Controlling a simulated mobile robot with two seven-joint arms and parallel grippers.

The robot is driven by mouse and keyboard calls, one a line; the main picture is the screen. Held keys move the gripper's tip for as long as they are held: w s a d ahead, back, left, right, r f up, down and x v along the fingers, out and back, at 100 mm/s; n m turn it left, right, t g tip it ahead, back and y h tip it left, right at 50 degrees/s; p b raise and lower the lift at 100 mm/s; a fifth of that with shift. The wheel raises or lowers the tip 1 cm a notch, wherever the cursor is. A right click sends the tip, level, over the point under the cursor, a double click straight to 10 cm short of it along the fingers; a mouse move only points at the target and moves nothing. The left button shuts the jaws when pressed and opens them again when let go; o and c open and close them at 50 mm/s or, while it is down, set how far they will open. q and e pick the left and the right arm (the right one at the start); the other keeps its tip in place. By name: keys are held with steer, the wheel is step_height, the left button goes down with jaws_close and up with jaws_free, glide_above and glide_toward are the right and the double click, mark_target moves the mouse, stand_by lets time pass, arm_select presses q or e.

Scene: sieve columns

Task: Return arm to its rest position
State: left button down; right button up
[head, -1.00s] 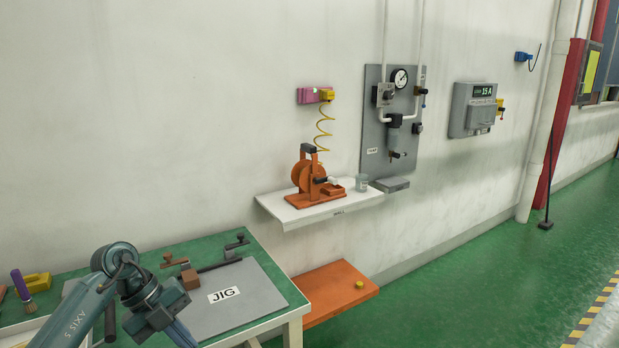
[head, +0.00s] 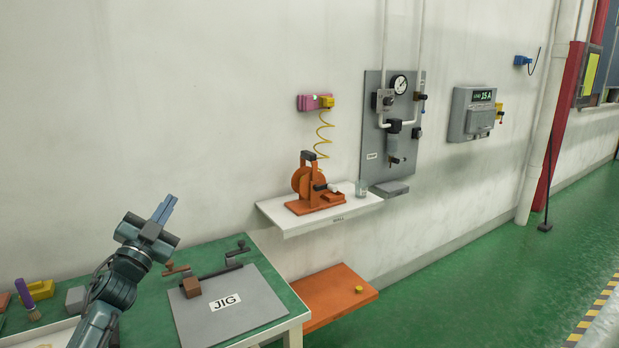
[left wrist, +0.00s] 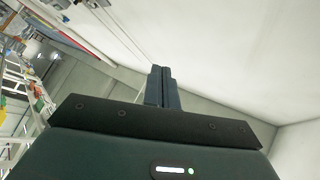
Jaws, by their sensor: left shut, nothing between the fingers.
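My left gripper (head: 163,208) is raised over the back left of the green bench, in front of the white wall. Its fingers point up and to the right, are shut together and hold nothing. In the left wrist view the two fingers (left wrist: 161,85) lie side by side with no gap. The gripper touches none of the things on the bench. My right gripper is in neither view.
The green bench (head: 210,260) bears a grey JIG plate (head: 240,318) with a brown block (head: 191,287) and clamps. A white shelf (head: 290,222) holds an orange reel device (head: 311,185). An orange lower shelf (head: 325,298) stands right of the bench.

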arm_select(q)
steer(key=w+a+f+n+g+y, duration=0.1)
steer(key=a+f+n+g+y, duration=0.25)
steer(key=f, duration=0.25)
steer(key=a+f+n+g+y, duration=0.2)
steer(key=f+n+y, duration=0.2)
steer(key=f+n, duration=0.15)
steer(key=s+d+f+m+g+h, duration=0.1)
steer(key=s+d+f, duration=0.2)
steer(key=f, duration=0.2)
steer(key=s+d+f+m+h, duration=0.1)
steer(key=s+d+f, duration=0.2)
steer(key=f, duration=0.1)
steer(key=s+d+f+g+h, duration=0.25)
steer(key=s+d+f, duration=0.45)
steer(key=s+f, duration=0.4)
steer(key=s+d+f+g, duration=0.1)
steer(key=s+d, duration=0.3)
steer(key=s, duration=0.6)
steer(key=s+d+f+g+h, duration=0.1)
steer(key=s+d+f, duration=0.2)
steer(key=s, duration=0.8)
steer(key=shift+s+d+f+n+g, duration=0.15)
steer(key=shift+s+d+n+g, duration=0.1)
steer(key=shift+d+n+g, duration=0.2)
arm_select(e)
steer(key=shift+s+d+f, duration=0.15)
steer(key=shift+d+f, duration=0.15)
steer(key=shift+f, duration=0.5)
